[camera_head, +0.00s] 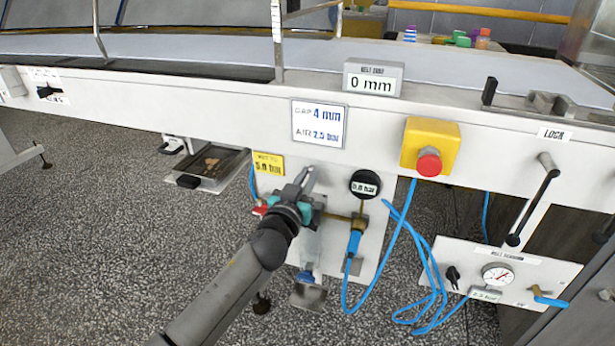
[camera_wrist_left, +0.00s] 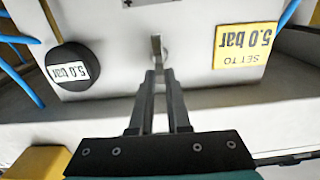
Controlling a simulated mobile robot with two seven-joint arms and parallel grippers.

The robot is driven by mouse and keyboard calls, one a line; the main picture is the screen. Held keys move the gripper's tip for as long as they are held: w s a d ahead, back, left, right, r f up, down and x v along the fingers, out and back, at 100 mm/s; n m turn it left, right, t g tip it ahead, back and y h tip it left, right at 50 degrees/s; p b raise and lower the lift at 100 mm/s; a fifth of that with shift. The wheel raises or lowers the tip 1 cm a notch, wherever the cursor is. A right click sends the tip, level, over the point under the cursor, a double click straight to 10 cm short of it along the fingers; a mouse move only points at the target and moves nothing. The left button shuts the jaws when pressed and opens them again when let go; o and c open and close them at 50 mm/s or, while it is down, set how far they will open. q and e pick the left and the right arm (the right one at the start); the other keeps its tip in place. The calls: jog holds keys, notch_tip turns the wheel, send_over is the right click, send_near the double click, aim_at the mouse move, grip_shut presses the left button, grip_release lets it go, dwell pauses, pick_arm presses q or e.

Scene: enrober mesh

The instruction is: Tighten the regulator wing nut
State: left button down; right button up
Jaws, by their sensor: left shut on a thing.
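My left gripper (camera_head: 306,180) reaches the regulator panel (camera_head: 372,265) from below in the head view. In the left wrist view its two fingers (camera_wrist_left: 160,76) are close together, shut on the small metal wing nut (camera_wrist_left: 157,47), which stands out from the white panel. A round black gauge (camera_head: 364,184) sits right of the gripper; in the wrist view the gauge (camera_wrist_left: 70,67) appears upside down and reads 5.0 bar. My right gripper is not in view.
A yellow label (camera_head: 269,164) says to set 5.0 bar. Blue hoses (camera_head: 405,225) hang right of the panel. A red stop button (camera_head: 429,162) on a yellow box is above right. A metal tray (camera_head: 212,165) juts out at left.

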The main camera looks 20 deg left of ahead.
pick_arm(q)
jog(key=m, duration=0.2)
jog(key=m+p, duration=0.1)
jog(key=m, duration=0.1)
jog(key=shift+d, duration=0.35)
jog(key=shift+d+m, duration=0.1)
jog(key=shift+m, duration=0.5)
jog(key=m, duration=0.2)
jog(key=shift+d+f+m+p, duration=0.15)
jog(key=shift+f+m+p, duration=0.05)
jog(key=shift+m+p, duration=0.2)
jog(key=m, duration=0.3)
jog(key=shift+d+f+m, duration=0.2)
jog(key=shift+f+m, duration=0.05)
jog(key=shift+m, duration=0.05)
jog(key=m, duration=0.4)
jog(key=shift+d+f, duration=0.15)
jog(key=shift+f, duration=0.2)
jog(key=shift+f+m, duration=0.15)
jog(key=shift+m, duration=0.95)
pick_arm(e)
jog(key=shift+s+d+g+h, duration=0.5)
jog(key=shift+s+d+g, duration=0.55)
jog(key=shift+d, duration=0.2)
